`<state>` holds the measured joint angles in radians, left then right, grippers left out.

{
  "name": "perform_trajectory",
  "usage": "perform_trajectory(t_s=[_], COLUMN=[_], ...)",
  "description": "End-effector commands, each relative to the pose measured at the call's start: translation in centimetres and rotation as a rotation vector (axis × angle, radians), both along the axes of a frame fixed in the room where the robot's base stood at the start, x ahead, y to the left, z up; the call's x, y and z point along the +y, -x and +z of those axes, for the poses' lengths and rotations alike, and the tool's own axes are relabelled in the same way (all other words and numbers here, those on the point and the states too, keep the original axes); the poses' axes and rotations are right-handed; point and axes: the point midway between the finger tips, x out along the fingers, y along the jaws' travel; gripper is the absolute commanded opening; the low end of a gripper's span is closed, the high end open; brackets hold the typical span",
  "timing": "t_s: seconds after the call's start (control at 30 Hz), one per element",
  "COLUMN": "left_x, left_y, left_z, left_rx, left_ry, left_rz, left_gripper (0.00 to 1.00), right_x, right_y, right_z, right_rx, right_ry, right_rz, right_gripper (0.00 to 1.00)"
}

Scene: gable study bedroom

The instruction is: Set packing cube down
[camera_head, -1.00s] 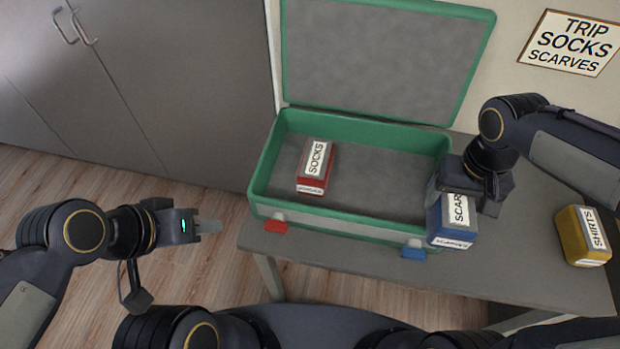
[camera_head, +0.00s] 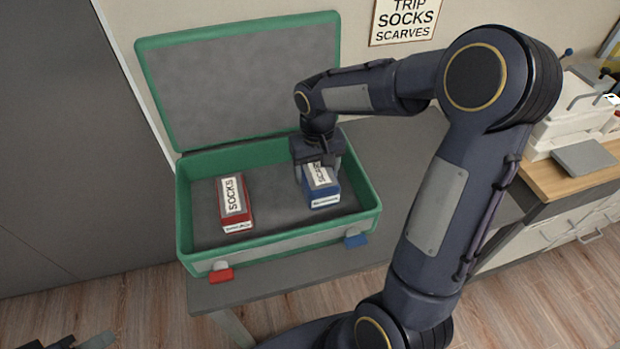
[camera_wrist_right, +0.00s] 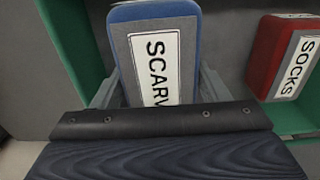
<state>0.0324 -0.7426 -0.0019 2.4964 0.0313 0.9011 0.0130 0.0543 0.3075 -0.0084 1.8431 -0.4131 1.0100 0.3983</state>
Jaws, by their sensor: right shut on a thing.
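The blue packing cube (camera_head: 324,190), labelled SCARVES, is inside the right part of the open green suitcase (camera_head: 262,240). My right gripper (camera_head: 318,165) is shut on it from above and hides its far end. In the right wrist view the cube (camera_wrist_right: 150,22) sits between the two fingers, its label partly covered by the gripper body. I cannot tell whether its underside touches the suitcase floor. A red SOCKS cube (camera_head: 232,202) lies in the left part of the suitcase, apart from the blue one. Part of my left gripper (camera_head: 82,342) shows at the bottom left edge; its jaws are unclear.
The suitcase lid (camera_head: 240,80) stands open at the back. A red latch (camera_head: 221,276) and a blue latch (camera_head: 356,240) are on the front. A sign (camera_head: 405,18) reads TRIP SOCKS SCARVES. Grey suitcase floor is bare between the cubes. A wooden desk (camera_head: 568,183) stands at right.

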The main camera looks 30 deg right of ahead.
Motion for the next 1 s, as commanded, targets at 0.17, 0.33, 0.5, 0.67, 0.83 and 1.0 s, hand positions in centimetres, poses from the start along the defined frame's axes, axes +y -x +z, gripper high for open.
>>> perform_trajectory(t_s=[0.17, 0.33, 0.5, 0.67, 0.83, 1.0], left_x=[0.0, 0.0, 0.0, 0.0, 0.0, 0.0], left_y=[0.0, 0.0, 0.0, 0.0, 0.0, 0.0], left_z=[-0.1, -0.1, -0.4, -0.4, -0.4, -0.9], left_rx=[0.0, 0.0, 0.0, 0.0, 0.0, 0.0], left_ry=[0.0, 0.0, 0.0, 0.0, 0.0, 0.0], left_rz=[0.0, 0.0, 0.0, 0.0, 0.0, 0.0], left_gripper=[0.36, 0.36, 0.36, 0.36, 0.36, 0.36], right_x=[-0.3, -0.5, -0.5, -0.5, -0.5, -0.5], right_y=[-2.2, -2.9, -3.3, -3.3, -3.3, -3.3], right_z=[-2.7, -3.5, -5.6, -7.1, -7.0, -7.5], right_rx=[0.0, -0.001, 0.002, 0.0, -0.002, -0.002], right_ry=[-0.001, 0.0, 0.001, -0.001, -0.001, -0.001], right_rz=[-0.001, -0.001, 0.0, -0.001, -0.001, -0.001], right_gripper=[0.39, 0.39, 0.39, 0.39, 0.39, 0.39])
